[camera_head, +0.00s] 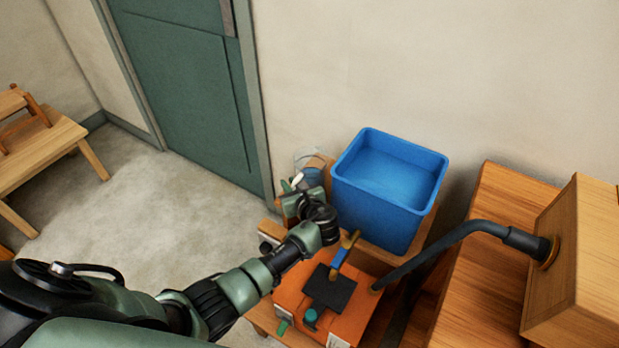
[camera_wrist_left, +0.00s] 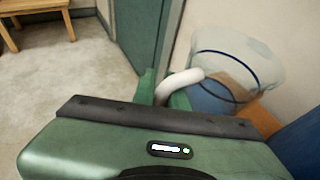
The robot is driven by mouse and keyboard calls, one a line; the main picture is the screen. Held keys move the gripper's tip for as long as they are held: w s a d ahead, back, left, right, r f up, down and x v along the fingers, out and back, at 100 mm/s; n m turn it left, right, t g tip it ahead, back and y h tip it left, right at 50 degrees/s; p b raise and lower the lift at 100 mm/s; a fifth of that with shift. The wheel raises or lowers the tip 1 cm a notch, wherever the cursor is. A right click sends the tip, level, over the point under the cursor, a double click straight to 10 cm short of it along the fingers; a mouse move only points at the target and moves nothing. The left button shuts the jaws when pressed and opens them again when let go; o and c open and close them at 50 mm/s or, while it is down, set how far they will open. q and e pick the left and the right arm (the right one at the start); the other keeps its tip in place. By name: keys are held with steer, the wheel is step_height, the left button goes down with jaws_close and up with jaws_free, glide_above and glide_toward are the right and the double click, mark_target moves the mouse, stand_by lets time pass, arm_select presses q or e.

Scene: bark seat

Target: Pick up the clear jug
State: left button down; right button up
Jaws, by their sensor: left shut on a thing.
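The clear jug (camera_head: 313,173) stands out beside the left side of the blue bin, partly hidden behind my left gripper (camera_head: 294,184) in the head view. In the left wrist view the jug (camera_wrist_left: 238,62) is see-through, with a dark blue band and a white curved handle (camera_wrist_left: 180,83). The green fingers of my left gripper (camera_wrist_left: 163,92) are shut on this handle. I cannot tell whether the jug's base touches the surface below it. My right gripper is not in view.
The blue bin (camera_head: 357,193) is close to the right of the jug. A wooden cabinet (camera_head: 485,255) with a black hose is at the right.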

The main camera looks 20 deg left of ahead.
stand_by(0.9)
